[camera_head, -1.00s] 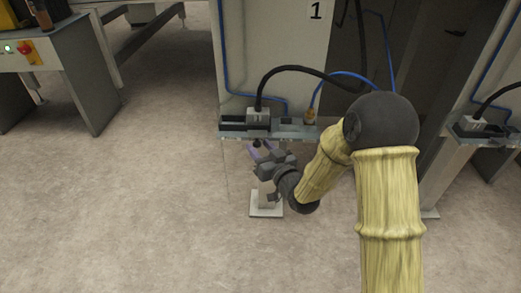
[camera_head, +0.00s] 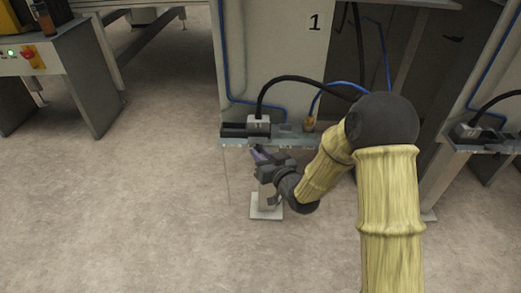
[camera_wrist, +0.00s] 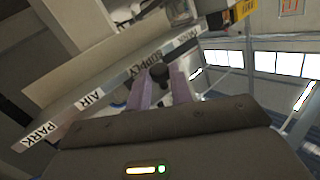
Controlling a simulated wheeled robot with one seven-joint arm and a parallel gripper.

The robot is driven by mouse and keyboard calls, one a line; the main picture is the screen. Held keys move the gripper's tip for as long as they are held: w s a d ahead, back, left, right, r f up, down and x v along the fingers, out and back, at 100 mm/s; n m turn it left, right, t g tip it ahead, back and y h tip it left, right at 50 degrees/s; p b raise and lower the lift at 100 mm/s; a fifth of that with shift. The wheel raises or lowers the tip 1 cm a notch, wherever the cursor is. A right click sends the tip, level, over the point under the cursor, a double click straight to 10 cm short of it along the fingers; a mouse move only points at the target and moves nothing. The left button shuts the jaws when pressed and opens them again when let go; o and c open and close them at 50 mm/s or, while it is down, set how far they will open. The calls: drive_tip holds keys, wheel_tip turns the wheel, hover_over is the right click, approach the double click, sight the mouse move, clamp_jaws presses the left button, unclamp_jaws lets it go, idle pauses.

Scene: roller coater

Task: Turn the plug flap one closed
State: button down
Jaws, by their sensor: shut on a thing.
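My gripper (camera_head: 259,155) is just below the front edge of the metal shelf at station 1. In the wrist view its two purple fingers (camera_wrist: 160,90) are shut on a dark round-ended knob (camera_wrist: 159,73). The grey plug (camera_head: 259,124) with a thick black cable sits on the shelf above my gripper. I cannot make out the plug flap apart from the plug, nor tell whether the knob is part of it. The knob is hidden in the head view.
The metal shelf (camera_head: 290,142) has a labelled edge, reading PARK, AIR and SUPPLY in the wrist view (camera_wrist: 117,82). A brass fitting (camera_head: 309,125) with a blue hose stands right of the plug. A similar plug (camera_head: 468,130) is at right.

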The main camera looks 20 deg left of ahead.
sight(254, 139)
drive_tip(key=r+m+g+h+p, duration=0.1)
drive_tip(key=g+p, duration=0.1)
drive_tip(key=p, duration=0.5)
drive_tip(key=w+r+m+g+h+p, duration=0.1)
drive_tip(key=r+g+p, duration=0.1)
drive_tip(key=p, duration=0.6)
drive_tip(key=w+r+m+g+h+p, duration=0.1)
drive_tip(key=r+g+h+p, duration=0.1)
drive_tip(key=p, duration=0.6)
drive_tip(key=shift+a+m+g, duration=0.15)
drive_tip(key=shift+m+g, duration=0.25)
drive_tip(key=shift+g, duration=0.1)
drive_tip(key=p, duration=0.1)
drive_tip(key=g+p, duration=0.1)
drive_tip(key=p, duration=0.1)
drive_tip(key=shift+w+a+r+m+g+h, duration=0.2)
drive_tip(key=shift+w+m+g+h, duration=0.1)
drive_tip(key=shift+w+h, duration=0.1)
drive_tip(key=shift+w+a+m+g+p, duration=0.1)
drive_tip(key=shift+w+m+g+p, duration=0.3)
drive_tip(key=shift+g+p, duration=0.6)
drive_tip(key=shift+w+h, duration=0.1)
drive_tip(key=shift+h, duration=0.2)
drive_tip(key=c, duration=1.3)
unclamp_jaws()
drive_tip(key=shift+o, duration=0.2)
